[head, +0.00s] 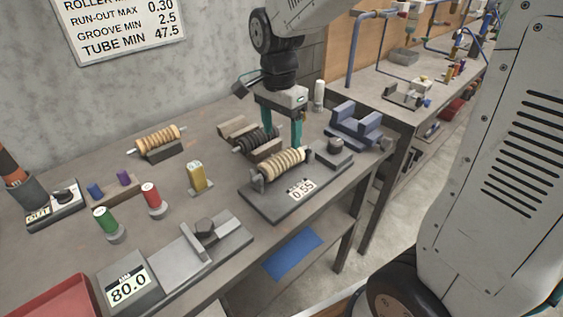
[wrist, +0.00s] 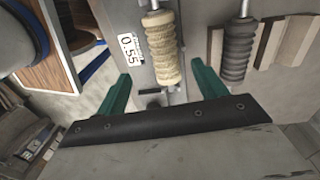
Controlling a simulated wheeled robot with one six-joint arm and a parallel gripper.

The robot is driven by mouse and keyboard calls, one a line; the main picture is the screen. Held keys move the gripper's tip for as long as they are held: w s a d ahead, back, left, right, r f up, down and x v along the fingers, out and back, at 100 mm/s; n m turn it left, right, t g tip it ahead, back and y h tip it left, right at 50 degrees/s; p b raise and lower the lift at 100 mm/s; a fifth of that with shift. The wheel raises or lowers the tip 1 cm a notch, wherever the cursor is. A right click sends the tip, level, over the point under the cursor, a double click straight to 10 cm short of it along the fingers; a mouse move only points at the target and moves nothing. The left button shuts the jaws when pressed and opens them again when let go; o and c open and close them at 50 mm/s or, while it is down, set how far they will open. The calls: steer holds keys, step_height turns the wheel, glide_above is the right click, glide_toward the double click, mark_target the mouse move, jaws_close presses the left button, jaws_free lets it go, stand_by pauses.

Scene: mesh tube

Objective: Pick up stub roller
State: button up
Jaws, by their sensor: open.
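A tan ribbed roller (head: 282,164) with a metal shaft lies on the gauge plate that reads 0.55. In the wrist view this tan roller (wrist: 162,48) lies between and beyond my two teal fingers. A dark ribbed roller (head: 257,138) rests on a wooden cradle just behind; it shows at the right in the wrist view (wrist: 237,50). Another tan ribbed roller (head: 158,139) sits on a cradle farther left. No label shows which is the stub roller. My gripper (head: 283,138) is open and empty, pointing down above the gauge area; it also shows in the wrist view (wrist: 161,72).
A blue V-shaped stand (head: 355,127) and a white cylinder (head: 319,95) stand to the right. Yellow (head: 197,177), red (head: 152,197) and green (head: 105,223) cylinders stand left, near a gauge reading 80.0 (head: 128,287). A red tray (head: 55,301) is at front left.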

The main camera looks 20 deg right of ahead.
mark_target(281, 154)
steer(key=shift+w+a+f, duration=0.1)
steer(key=shift+w+f, duration=0.1)
steer(key=shift+f, duration=0.25)
steer(key=f, duration=0.7)
steer(key=shift+d+f, duration=0.15)
steer(key=shift+d, duration=0.05)
steer(key=c, duration=1.3)
steer(key=shift+c, duration=0.5)
